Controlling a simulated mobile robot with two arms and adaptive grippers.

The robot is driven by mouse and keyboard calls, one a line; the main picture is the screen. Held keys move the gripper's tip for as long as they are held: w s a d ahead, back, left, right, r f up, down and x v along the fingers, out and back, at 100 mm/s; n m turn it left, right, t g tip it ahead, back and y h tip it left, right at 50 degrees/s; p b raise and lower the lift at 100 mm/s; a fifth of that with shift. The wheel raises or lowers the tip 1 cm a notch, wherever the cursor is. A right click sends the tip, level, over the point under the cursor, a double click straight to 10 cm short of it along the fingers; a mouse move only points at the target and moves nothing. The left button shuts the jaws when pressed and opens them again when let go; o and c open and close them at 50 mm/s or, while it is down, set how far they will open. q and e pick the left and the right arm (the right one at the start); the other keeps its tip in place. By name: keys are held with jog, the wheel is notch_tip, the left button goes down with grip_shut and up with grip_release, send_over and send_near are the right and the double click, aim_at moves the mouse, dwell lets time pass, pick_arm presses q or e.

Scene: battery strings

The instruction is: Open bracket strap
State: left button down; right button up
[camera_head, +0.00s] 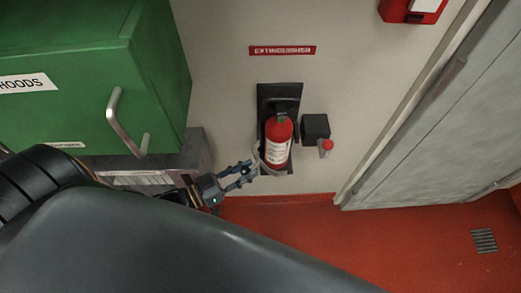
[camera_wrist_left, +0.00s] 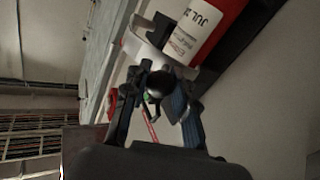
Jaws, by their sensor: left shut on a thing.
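A red fire extinguisher (camera_head: 278,142) with a white label stands upright in a black wall bracket (camera_head: 281,95). A pale grey bracket strap (camera_head: 262,163) runs around its lower part; the strap (camera_wrist_left: 146,50) also shows in the left wrist view, beside the red cylinder (camera_wrist_left: 229,22). My left gripper (camera_head: 252,169) reaches in from the left at the strap's left side. In the left wrist view the gripper (camera_wrist_left: 160,90) is shut on the strap's near end; a dark round part hides the exact contact. My right gripper is out of view.
A green cabinet (camera_head: 70,80) with a metal handle (camera_head: 116,122) stands at left. A grey door (camera_head: 440,120) is further right.

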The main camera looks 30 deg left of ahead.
pick_arm(q)
jog(key=shift+s+a+f+h, duration=0.1)
jog(key=shift+s+f+h, duration=0.05)
jog(key=shift+h, duration=0.15)
jog(key=c, duration=1.1)
grip_release()
jog(key=shift+o, duration=0.2)
jog(key=v, duration=1.2)
jog(key=shift+r, duration=0.3)
jog(key=shift+c, duration=0.4)
